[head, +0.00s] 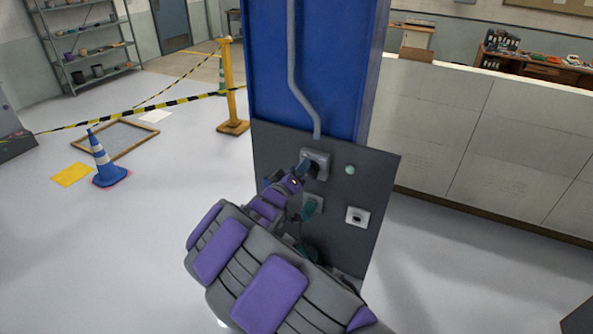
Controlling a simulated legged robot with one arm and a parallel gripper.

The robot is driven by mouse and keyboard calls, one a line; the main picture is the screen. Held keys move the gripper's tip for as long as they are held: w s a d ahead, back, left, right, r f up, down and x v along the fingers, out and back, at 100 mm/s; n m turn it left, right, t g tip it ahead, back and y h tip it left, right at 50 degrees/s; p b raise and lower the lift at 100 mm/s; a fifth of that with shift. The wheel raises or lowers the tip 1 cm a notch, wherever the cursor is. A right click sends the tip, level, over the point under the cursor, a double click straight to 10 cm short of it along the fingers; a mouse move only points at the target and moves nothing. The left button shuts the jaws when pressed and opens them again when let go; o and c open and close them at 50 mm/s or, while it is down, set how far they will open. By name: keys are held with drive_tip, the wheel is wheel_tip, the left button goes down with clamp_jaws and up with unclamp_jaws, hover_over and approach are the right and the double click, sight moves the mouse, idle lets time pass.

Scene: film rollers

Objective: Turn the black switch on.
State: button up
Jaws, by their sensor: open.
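A dark grey panel (378,190) is fixed to the blue column. Near its top, a light grey plate carries a black switch (317,168), partly hidden by my gripper. I cannot tell the switch's position. My gripper (307,187) is open, at the left side of the panel. One fingertip is close to the black switch and the other is lower, in front of another grey plate (319,201). I cannot tell whether either finger touches the panel.
A pale round light or button (350,170) and a white plate with a dark round centre (357,217) are on the panel. A grey conduit (292,60) runs down the column. A low wall (480,130) stands right. A blue cone (105,165) and yellow post (229,85) stand left.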

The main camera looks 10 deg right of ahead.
drive_tip(key=shift+d, duration=1.5)
drive_tip(key=c, duration=0.3)
drive_tip(key=shift+w+a, duration=0.15)
drive_tip(key=shift+a, duration=0.2)
drive_tip(key=c, duration=0.3)
drive_tip(key=shift+a, duration=0.35)
clamp_jaws()
